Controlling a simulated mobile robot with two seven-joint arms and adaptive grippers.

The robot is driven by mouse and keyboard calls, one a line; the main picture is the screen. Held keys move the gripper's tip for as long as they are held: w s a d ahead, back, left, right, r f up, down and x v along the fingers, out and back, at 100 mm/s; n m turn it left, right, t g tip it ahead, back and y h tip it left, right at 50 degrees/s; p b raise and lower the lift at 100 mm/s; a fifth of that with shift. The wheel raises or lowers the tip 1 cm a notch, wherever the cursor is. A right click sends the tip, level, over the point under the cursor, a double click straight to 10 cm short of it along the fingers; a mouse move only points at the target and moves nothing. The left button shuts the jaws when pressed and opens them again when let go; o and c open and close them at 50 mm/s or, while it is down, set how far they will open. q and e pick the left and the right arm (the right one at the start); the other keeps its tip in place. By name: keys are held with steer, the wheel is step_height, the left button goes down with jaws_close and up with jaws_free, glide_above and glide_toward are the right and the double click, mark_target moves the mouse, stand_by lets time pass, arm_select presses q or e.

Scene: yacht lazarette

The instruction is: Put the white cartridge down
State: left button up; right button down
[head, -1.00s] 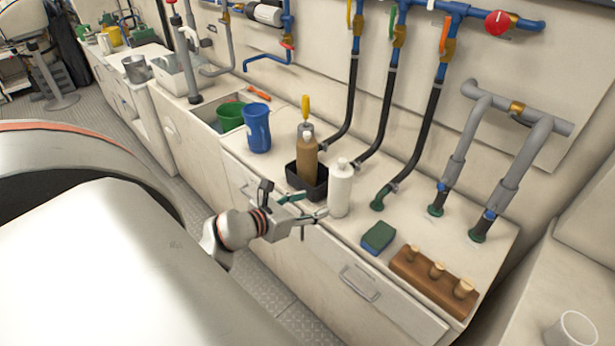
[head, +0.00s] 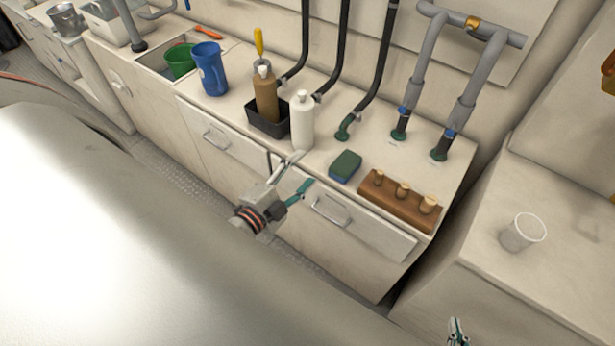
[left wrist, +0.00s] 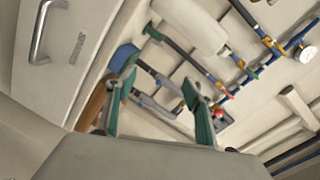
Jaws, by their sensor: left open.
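The white cartridge (head: 302,122), a white bottle shape with a narrow top, stands upright on the counter, right of a black holder (head: 268,128). It also shows in the left wrist view (left wrist: 190,24), at the top and partly cut off. My left gripper (head: 301,172) is open and empty in front of the counter edge, below and apart from the cartridge. Its two teal-padded fingers (left wrist: 160,108) are spread in the left wrist view. A tip of my right gripper (head: 457,332) shows at the bottom edge; its opening is hard to make out.
A brown bottle (head: 266,98) stands in the black holder. A green-blue sponge (head: 345,166) and a wooden block with pegs (head: 398,204) lie to the right. A blue jug (head: 210,70) stands left. A clear cup (head: 522,233) is on the right-hand counter. Hoses rise behind.

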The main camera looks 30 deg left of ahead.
arm_select(q)
steer(key=s+d+f+n+g, duration=0.3)
steer(key=s+d+f+n, duration=0.1)
steer(key=f, duration=0.3)
steer(key=s+d+f+n+g+h, duration=0.1)
steer(key=s+d+f+n+g, duration=0.2)
steer(key=f, duration=0.5)
steer(key=s+d+n, duration=0.1)
steer(key=s+n, duration=0.1)
steer(key=s, duration=0.1)
steer(key=shift+d+h, duration=0.15)
steer(key=shift+h, duration=0.15)
